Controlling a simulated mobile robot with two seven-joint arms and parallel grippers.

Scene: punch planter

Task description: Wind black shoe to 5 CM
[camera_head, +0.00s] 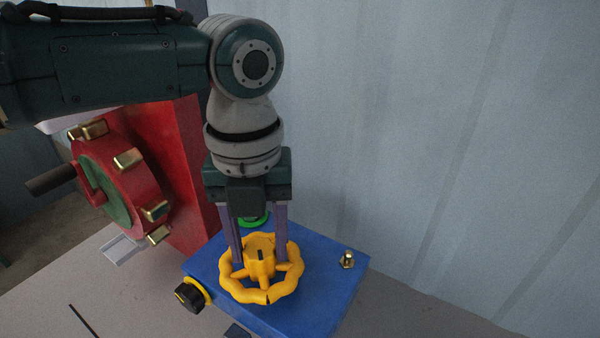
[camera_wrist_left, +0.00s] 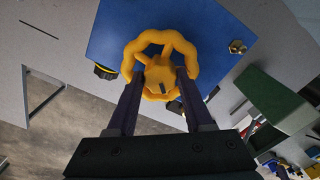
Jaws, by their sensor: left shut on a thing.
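A yellow handwheel (camera_head: 290,283) with a lobed rim sits on top of a blue box (camera_head: 325,275); it also shows in the left wrist view (camera_wrist_left: 188,47). My left gripper (camera_head: 260,262) points down, its two fingers inside the rim and on either side of the hub, shut on the handwheel. In the left wrist view the fingertips (camera_wrist_left: 160,74) flank the hub. I cannot pick out a black shoe or a scale with certainty. A small dark piece (camera_head: 237,330) shows at the box's front edge, cut off by the frame. My right gripper is not in view.
A black knob (camera_head: 187,297) with a yellow collar is on the box's left side. A brass bolt (camera_head: 347,259) stands on its right top, and a green ring (camera_head: 253,222) lies behind the fingers. A red machine (camera_head: 185,165) with a brass-studded wheel stands close at left.

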